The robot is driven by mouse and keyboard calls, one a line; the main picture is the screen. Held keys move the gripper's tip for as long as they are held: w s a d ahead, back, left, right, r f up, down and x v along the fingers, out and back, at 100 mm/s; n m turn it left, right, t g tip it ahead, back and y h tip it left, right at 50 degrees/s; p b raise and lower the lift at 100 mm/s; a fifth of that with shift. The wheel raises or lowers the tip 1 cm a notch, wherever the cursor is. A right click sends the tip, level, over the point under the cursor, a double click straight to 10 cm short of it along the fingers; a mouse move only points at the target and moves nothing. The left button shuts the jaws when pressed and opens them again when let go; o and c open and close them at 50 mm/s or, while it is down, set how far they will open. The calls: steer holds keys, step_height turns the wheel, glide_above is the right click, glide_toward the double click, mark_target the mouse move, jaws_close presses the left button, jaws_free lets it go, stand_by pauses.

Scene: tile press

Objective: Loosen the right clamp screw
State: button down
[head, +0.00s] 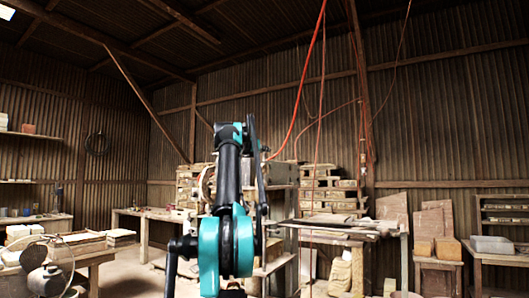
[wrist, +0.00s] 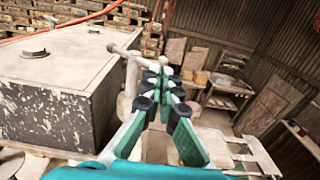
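In the wrist view my gripper (wrist: 160,72) reaches forward, its two teal fingers with black pads converging toward the tips. A gap shows between the nearer pads. A pale bar with a rounded end (wrist: 124,50), perhaps the handle of a clamp screw, lies at the fingertips. The tips cover part of it, so I cannot tell whether they grip it or are only close around it. I cannot tell whether this is the right screw. A large grey-white block-like body (wrist: 60,95) stands left of the fingers. In the head view my arm hides the gripper and whatever is at it.
A pale slatted surface (wrist: 243,152) lies at lower right in the wrist view. In the head view a bench with boards (head: 340,228) stands right of my arm, and a cluttered table (head: 85,252) stands at left. Red hoses hang from above. Open floor (head: 130,280) shows at left.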

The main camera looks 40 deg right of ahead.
steer(key=x, duration=0.2)
steer(key=shift+w+d, duration=0.15)
steer(key=shift+d, duration=0.05)
stand_by(0.4)
steer(key=shift+a, duration=0.1)
steer(key=v, duration=1.1)
stand_by(0.6)
stand_by(0.3)
